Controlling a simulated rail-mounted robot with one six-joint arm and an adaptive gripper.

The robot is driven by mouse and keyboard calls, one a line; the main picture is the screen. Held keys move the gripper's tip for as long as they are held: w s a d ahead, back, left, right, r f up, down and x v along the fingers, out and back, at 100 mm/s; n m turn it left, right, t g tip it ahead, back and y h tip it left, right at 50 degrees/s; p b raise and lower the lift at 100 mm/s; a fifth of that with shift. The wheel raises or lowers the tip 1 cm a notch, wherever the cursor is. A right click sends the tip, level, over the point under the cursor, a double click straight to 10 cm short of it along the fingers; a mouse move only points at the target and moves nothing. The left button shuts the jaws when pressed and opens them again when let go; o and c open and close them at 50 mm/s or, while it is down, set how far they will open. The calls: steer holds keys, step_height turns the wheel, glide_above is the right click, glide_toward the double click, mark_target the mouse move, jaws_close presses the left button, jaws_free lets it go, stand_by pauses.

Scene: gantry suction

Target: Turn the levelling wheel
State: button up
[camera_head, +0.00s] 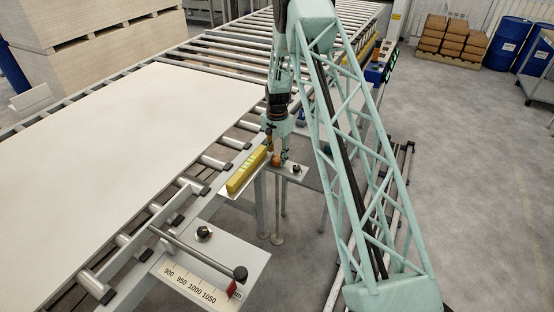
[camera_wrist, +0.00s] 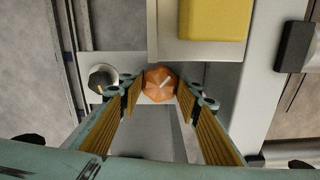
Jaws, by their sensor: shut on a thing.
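The levelling wheel is an orange, faceted knob with a pale line on its top; it sits between my fingertips in the wrist view (camera_wrist: 160,86). In the head view a small orange part of the wheel (camera_head: 277,159) shows beneath my gripper (camera_head: 276,150). My gripper points down and is shut on the wheel, one ribbed finger on each side of it in the wrist view (camera_wrist: 159,92). A yellow level (camera_head: 246,172) with green vials lies beside the wheel on a metal plate; its end also shows at the top of the wrist view (camera_wrist: 213,18).
A black knob (camera_head: 296,169) stands close to the wheel. A scale plate (camera_head: 196,289) with a rod and a red pointer is at the front. A large white board (camera_head: 130,135) lies on the roller conveyor. Open floor lies to the right.

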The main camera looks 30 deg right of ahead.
mark_target(277, 158)
steer(key=n, duration=0.4)
steer(key=shift+b, duration=0.35)
steer(key=shift+n, duration=2.4)
steer(key=o, duration=0.8)
steer(key=shift+o, duration=0.2)
steer(key=shift+r, duration=0.15)
step_height(277, 158, up, 12)
